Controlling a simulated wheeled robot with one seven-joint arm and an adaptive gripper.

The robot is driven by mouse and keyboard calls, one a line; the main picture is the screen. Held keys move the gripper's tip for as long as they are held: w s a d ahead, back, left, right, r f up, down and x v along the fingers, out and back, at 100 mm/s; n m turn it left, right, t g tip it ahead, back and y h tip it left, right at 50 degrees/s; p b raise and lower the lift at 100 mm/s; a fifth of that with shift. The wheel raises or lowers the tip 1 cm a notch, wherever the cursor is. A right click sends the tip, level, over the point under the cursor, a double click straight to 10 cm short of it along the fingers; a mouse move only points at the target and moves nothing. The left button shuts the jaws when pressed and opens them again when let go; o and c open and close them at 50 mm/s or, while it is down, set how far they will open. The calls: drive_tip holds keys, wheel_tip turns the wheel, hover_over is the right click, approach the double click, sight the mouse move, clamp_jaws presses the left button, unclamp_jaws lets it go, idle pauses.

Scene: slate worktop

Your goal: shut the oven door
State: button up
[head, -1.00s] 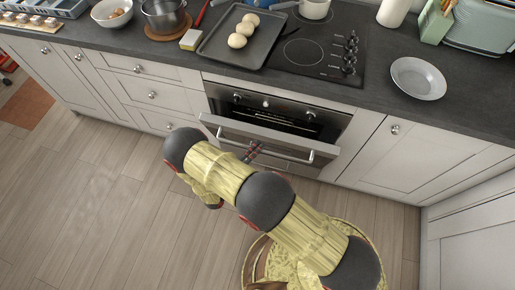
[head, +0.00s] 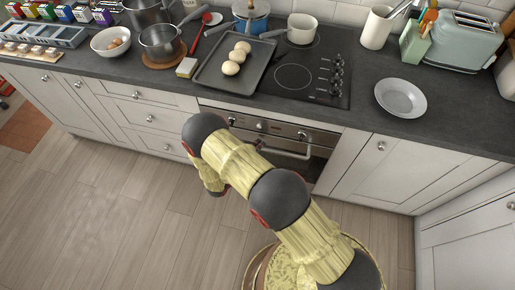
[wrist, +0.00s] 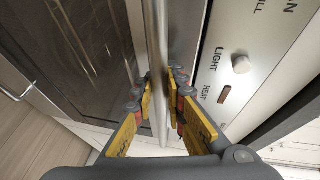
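The oven (head: 290,134) is under the worktop, partly covered by my arm in the head view. Its door (head: 305,163) stands upright, flush or nearly flush with the control panel; any small gap is too fine to tell. The steel door handle (head: 288,152) runs across the door top. In the wrist view the handle (wrist: 158,60) passes between the yellow-padded fingers of my gripper (wrist: 159,92), which are closed about it from both sides. The door's dark glass (wrist: 85,50) is at the left there. The gripper is hidden behind my arm in the head view.
The control panel (wrist: 245,55) with its small knob is close to the right finger. The wooden floor (head: 110,205) at left is clear.

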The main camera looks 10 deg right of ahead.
drive_tip(key=o, duration=0.5)
drive_tip(key=shift+w, duration=0.15)
drive_tip(key=shift+a+r, duration=0.1)
drive_tip(key=v, duration=1.2)
